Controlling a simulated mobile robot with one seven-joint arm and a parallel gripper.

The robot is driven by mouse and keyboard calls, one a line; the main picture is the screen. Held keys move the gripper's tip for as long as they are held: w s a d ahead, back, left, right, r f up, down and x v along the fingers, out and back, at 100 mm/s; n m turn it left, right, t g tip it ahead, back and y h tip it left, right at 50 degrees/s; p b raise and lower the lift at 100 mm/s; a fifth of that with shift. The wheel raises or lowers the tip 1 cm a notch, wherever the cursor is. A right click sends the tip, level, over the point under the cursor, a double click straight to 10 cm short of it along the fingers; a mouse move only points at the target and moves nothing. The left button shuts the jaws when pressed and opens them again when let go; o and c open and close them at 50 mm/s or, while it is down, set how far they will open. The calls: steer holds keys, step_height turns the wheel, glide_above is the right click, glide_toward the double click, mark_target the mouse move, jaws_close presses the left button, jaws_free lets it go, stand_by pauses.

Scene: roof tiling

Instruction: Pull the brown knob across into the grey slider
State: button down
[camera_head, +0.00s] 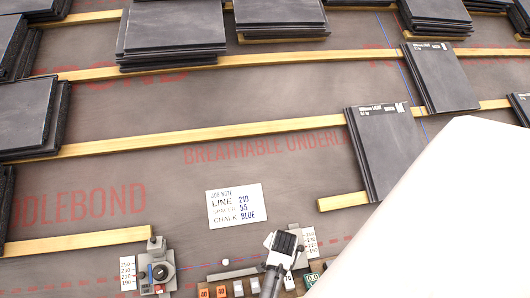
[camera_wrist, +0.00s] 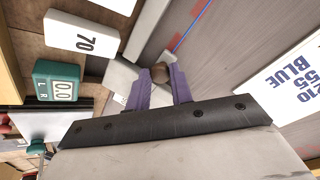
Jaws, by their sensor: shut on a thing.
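The brown knob (camera_wrist: 159,73) is between the tips of my gripper's purple fingers (camera_wrist: 160,85) in the wrist view, and my gripper is shut on it. A pale grey block (camera_wrist: 122,76) lies right beside the knob. In the head view my gripper (camera_head: 280,250) is at the lower middle, beside the right-hand number scale, and hides the knob. A grey slider (camera_head: 157,271) with a dark round dial stands at the lower left, next to its own number scale (camera_head: 133,275). It is well apart from my gripper.
The white job note (camera_head: 234,205) lies on the underlay between and above the two scales. A 70 tag (camera_wrist: 83,34) and a green 0.0 display (camera_wrist: 57,82) are close to my gripper. Slate stacks (camera_head: 385,150) rest on wooden battens (camera_head: 200,143). A small white round thing (camera_head: 226,262) lies between slider and gripper.

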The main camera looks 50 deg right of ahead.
steer(key=shift+s+d, duration=0.35)
steer(key=shift+d, duration=0.05)
steer(key=c, duration=1.2)
jaws_free()
steer(key=shift+d, duration=0.15)
steer(key=shift+c, duration=0.2)
steer(key=shift+r, duration=0.3)
steer(key=b+v, duration=0.1)
steer(key=v, duration=1.2)
steer(key=shift+s+a, duration=0.25)
